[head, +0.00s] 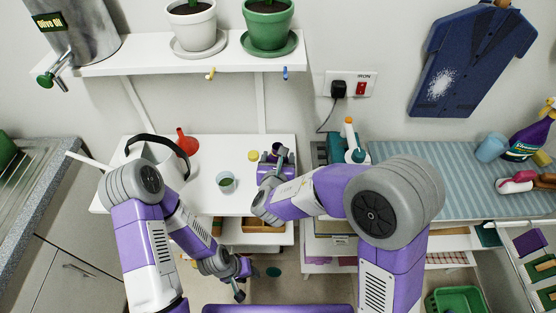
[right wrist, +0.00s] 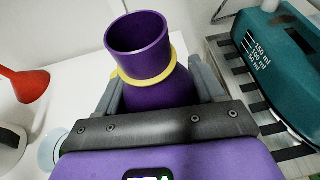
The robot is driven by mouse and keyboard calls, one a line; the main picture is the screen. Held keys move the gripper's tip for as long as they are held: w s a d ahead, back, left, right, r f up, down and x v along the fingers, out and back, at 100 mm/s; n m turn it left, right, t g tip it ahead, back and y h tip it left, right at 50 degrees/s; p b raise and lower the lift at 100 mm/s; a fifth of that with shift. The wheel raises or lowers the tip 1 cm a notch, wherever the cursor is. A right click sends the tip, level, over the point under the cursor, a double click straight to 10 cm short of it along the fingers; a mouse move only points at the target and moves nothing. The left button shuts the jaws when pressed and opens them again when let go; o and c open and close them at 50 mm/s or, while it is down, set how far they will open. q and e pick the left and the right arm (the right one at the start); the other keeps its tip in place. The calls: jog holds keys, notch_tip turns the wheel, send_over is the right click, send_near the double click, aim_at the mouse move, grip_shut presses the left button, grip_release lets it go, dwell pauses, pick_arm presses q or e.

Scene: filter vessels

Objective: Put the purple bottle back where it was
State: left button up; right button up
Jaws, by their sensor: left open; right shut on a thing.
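The purple bottle (right wrist: 140,45) has a wide open mouth and a yellow ring around its neck. In the right wrist view it stands between the two fingers of my right gripper (right wrist: 160,85), which is shut on it below the ring. In the head view the bottle (head: 277,149) shows only in small part at the back of the white table, with my right gripper (head: 276,163) and arm covering much of it. I cannot tell whether its base touches the table. My left gripper (head: 241,284) is open and empty, low in front of the table.
On the white table (head: 205,200) are a red funnel (head: 187,142), a white vessel with a black handle (head: 151,152), a small cup (head: 226,183) and a small yellow-topped thing (head: 253,156). A teal tank with ml marks (right wrist: 275,45) stands right of the bottle. A shelf (head: 140,62) hangs above.

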jog(key=shift+r, duration=0.1)
jog(key=shift+f, duration=0.2)
jog(key=o, duration=1.3)
jog(key=shift+c, duration=0.2)
jog(key=shift+r, duration=0.1)
jog(key=shift+r, duration=0.2)
jog(key=p+v, duration=0.1)
jog(key=v, duration=1.1)
